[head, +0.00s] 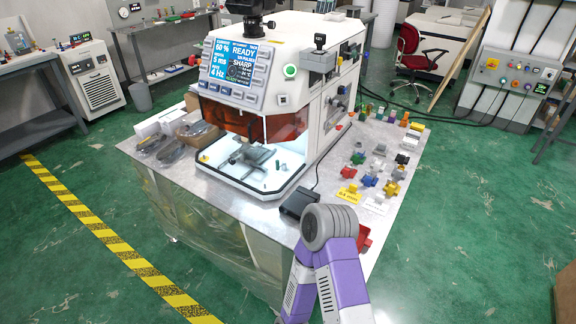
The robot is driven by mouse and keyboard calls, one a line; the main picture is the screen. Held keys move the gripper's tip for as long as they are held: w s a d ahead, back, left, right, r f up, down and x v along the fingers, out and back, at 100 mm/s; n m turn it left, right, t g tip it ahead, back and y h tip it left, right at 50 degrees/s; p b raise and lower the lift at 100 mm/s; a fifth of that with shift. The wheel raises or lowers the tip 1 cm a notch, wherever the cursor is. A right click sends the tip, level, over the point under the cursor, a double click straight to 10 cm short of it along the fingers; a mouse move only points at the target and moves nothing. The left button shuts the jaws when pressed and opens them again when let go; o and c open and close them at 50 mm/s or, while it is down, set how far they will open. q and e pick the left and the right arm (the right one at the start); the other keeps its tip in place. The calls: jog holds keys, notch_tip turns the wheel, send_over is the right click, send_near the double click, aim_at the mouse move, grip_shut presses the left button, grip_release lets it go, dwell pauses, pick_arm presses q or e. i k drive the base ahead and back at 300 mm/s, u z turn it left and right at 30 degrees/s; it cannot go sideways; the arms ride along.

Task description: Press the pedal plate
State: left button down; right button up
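A black pedal (299,203) with a flat top plate lies on the metal table, in front of the white machine's right side. A dark cable runs back from it toward the machine. My purple arm, with a round grey joint, reaches up from the bottom edge, and this joint stands close to the pedal's right side in the picture. Whether it touches the pedal cannot be told. Neither of my grippers shows in the head view.
The white machine (305,90) with its screen (234,64) stands on the table (224,200). Several small coloured parts lie to its right. A red bin (366,240) is partly hidden by my arm. Grey-black items lie at the left. Open green floor surrounds the table.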

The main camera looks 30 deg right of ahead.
aim_at(296, 203)
jog(key=z, duration=1.1)
